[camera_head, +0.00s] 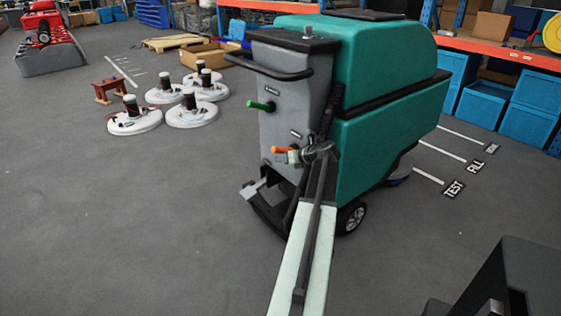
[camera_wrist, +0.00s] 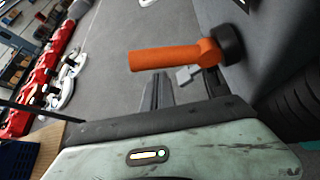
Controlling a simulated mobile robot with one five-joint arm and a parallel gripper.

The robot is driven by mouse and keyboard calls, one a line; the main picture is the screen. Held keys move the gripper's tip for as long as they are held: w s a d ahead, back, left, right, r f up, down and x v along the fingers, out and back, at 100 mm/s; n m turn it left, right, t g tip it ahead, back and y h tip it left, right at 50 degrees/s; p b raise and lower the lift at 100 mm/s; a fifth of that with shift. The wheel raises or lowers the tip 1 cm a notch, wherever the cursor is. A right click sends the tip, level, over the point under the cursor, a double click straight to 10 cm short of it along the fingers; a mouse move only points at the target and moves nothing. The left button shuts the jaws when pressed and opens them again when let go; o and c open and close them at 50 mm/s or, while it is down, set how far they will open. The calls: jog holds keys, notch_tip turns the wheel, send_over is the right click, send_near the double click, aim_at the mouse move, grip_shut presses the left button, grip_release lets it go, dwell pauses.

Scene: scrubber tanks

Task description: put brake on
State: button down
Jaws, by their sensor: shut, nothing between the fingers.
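The teal and grey scrubber machine (camera_head: 385,120) stands in the middle of the head view. An orange lever (camera_head: 283,149) sticks out of its grey rear panel, below a small label too small to read. In the wrist view the orange lever (camera_wrist: 165,58) lies roughly level, joined to a dark round hub on the panel. A green lever (camera_head: 262,106) sits higher on the same panel. My gripper (camera_head: 306,156) is shut and empty, close beside the orange lever. Whether it touches the lever I cannot tell. My arm hides part of the machine's lower side.
A grey pedal (camera_head: 254,189) juts from the machine's low rear, and a black handlebar (camera_head: 268,68) from its top. Round white scrubber heads (camera_head: 193,113) and a small brown stool (camera_head: 109,89) stand on the left. Blue bins (camera_head: 527,121) line the right. The left foreground floor is clear.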

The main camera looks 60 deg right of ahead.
jog(key=shift+d+r+p, duration=0.1)
jog(key=shift+r+p, duration=0.25)
jog(key=shift+r, duration=0.25)
jog(key=shift+d+r, duration=0.1)
dwell(0.3)
notch_tip(320, 180, down, 5)
jog(key=a+b, duration=0.2)
jog(key=b, duration=0.2)
jog(key=p+v, duration=0.5)
jog(key=v, duration=0.6)
jog(key=shift+w+d+r, duration=0.15)
jog(key=shift+d+r, duration=0.15)
jog(key=shift+d, duration=0.05)
